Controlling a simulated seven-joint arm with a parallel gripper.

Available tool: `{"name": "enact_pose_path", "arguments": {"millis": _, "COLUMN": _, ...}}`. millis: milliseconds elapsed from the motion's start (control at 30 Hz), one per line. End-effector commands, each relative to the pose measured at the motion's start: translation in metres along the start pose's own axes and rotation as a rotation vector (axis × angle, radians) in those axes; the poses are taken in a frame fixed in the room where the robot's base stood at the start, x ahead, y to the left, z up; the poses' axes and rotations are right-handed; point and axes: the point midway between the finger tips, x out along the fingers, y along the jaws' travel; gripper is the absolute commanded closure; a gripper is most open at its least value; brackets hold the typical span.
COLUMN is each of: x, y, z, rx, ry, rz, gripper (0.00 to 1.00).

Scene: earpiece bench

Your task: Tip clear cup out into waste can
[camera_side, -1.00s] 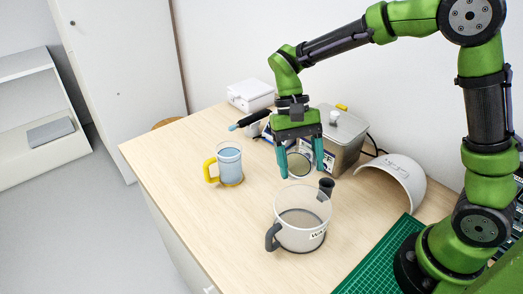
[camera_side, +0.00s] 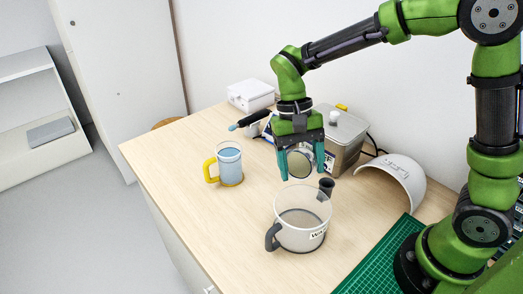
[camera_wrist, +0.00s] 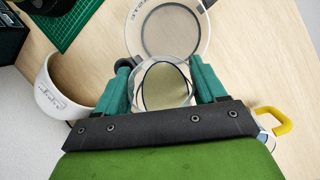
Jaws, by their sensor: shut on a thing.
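My gripper (camera_side: 301,165) has its teal fingers shut on the clear cup (camera_side: 300,162). The cup is tilted, with a round end facing the side camera; its inside looks olive-grey. In the wrist view the cup (camera_wrist: 165,84) sits between the fingers (camera_wrist: 165,88), and whether it holds anything is unclear. The waste can (camera_side: 301,236) is a clear, wide vessel with a dark handle and a partly readable label. It stands upright on the table, just below the cup in the side view. In the wrist view the can (camera_wrist: 135,35) lies beyond the cup.
A mug with a yellow handle (camera_side: 211,172) and bluish contents stands at left. The table's front left is clear.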

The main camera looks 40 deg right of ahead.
Motion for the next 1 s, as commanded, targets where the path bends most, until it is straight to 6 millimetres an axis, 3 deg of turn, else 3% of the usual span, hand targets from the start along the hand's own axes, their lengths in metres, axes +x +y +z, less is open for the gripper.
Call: {"name": "enact_pose_path", "arguments": {"millis": 1000, "x": 0.0074, "y": -0.0012, "z": 0.0012, "rx": 0.013, "ry": 0.126, "rz": 0.006, "gripper": 0.66}}
